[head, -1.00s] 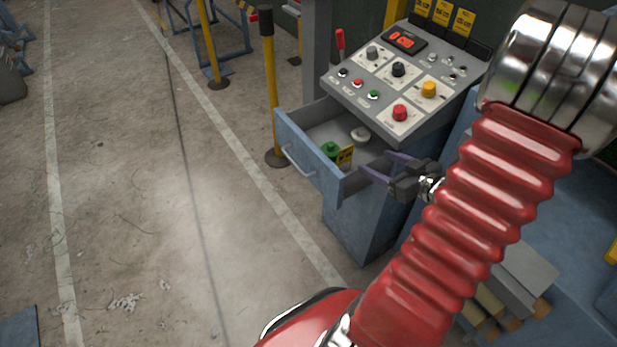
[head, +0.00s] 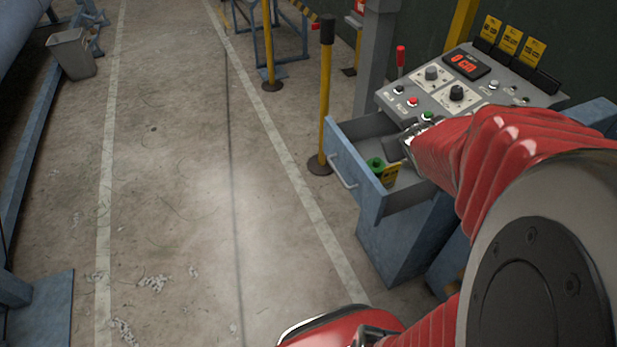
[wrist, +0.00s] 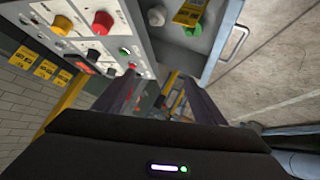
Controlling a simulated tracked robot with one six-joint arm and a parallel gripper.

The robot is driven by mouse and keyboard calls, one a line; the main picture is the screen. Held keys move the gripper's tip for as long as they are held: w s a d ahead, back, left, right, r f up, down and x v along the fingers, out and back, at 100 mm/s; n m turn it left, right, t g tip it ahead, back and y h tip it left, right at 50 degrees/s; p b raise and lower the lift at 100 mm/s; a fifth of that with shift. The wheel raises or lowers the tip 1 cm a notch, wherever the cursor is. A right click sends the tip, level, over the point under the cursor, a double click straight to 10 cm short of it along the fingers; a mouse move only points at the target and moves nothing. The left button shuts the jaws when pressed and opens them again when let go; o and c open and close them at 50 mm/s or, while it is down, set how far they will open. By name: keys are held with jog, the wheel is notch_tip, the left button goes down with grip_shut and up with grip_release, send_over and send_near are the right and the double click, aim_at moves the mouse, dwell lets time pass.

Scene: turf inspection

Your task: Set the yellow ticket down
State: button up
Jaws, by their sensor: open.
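A yellow ticket (head: 391,176) with dark print is in the open blue drawer (head: 370,203), beside a green round object (head: 375,164). The ticket also shows at the top of the wrist view (wrist: 188,12), close to the drawer handle. My gripper (wrist: 182,62) is open, with its two purple fingers apart and nothing seen between them. In the head view it is over the back of the drawer, close to the panel's front edge, with its fingers mostly hidden. The ticket is outside the fingers.
A sloped control panel (head: 440,95) with buttons and knobs stands above the drawer. More yellow tickets (head: 510,40) stand in a rack behind it. A yellow post (head: 325,110) stands left of the drawer. A white round object (wrist: 157,15) lies in the drawer. The floor at left is mostly clear.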

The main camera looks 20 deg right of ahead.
jog(key=s+a+r+g+y, duration=0.1)
jog(key=s+a, duration=0.3)
jog(key=a, duration=0.5)
jog(key=s+a+r+g+y, duration=0.1)
jog(key=s+a+y, duration=0.2)
jog(key=a, duration=0.6)
jog(key=s+a+r+g+y, duration=0.1)
jog(key=s+a+r, duration=0.1)
jog(key=s+a, duration=0.4)
jog(key=a, duration=0.3)
jog(key=shift+a+n+g+y, duration=0.2)
jog(key=shift+n+g+y, duration=0.1)
jog(key=shift+n+y, duration=0.1)
jog(key=shift+d, duration=0.15)
